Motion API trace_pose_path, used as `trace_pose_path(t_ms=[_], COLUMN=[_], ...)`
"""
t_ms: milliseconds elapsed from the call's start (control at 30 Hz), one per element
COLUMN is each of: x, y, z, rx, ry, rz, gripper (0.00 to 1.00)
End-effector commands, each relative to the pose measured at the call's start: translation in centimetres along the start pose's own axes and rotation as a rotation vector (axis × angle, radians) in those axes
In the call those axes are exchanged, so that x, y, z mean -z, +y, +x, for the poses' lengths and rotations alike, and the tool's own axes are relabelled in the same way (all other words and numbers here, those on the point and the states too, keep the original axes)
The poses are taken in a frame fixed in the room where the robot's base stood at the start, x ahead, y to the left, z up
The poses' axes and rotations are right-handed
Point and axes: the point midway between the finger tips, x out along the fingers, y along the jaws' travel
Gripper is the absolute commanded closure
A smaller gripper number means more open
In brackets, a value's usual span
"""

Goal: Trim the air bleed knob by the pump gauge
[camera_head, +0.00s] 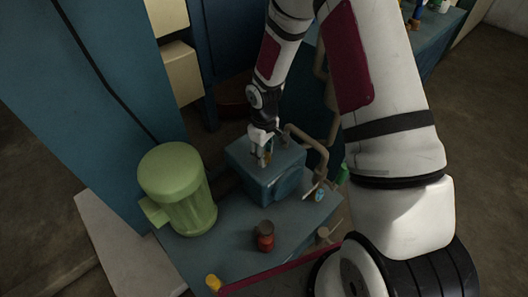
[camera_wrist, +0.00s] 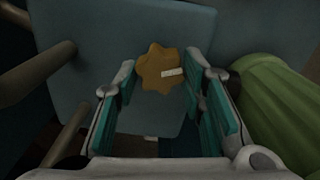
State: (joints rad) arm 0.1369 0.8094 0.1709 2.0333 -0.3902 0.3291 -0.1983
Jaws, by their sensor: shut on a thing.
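The air bleed knob is a lobed, orange-brown knob (camera_wrist: 153,66) with a small pale mark on its face. In the wrist view it sits between the tips of my gripper (camera_wrist: 161,72). My gripper is shut on it, with teal pads on both sides. In the head view my gripper (camera_head: 264,157) points down at the top of the blue pump box (camera_head: 256,176) and hides most of the knob.
A green motor (camera_head: 177,188) stands left of the box. A red knob (camera_head: 264,236) and a yellow cap (camera_head: 213,282) are at the front of the bench (camera_head: 205,256). Tan pipes (camera_head: 311,142) rise close to the gripper's right. A blue cabinet (camera_head: 95,90) stands behind left.

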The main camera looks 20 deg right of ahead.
Motion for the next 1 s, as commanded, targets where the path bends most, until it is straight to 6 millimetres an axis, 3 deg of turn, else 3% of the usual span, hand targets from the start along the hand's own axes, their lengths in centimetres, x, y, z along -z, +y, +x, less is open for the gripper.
trace_pose_path(t_ms=[300, 867, 900, 967, 1000], x=[-0.02, -0.04, -0.05, -0.04, -0.04], y=[-0.09, -0.06, -0.06, -0.06, -0.06], z=[0.01, 0.02, 0.03, 0.02, 0.02], rx=[0.001, 0.001, 0.001, 0.001, 0.001], ry=[-0.001, -0.001, -0.001, -0.001, -0.001], rz=[-0.132, -0.161, -0.16, -0.16, -0.16], gripper=[0.91, 0.91, 0.59, 0.45, 0.43])
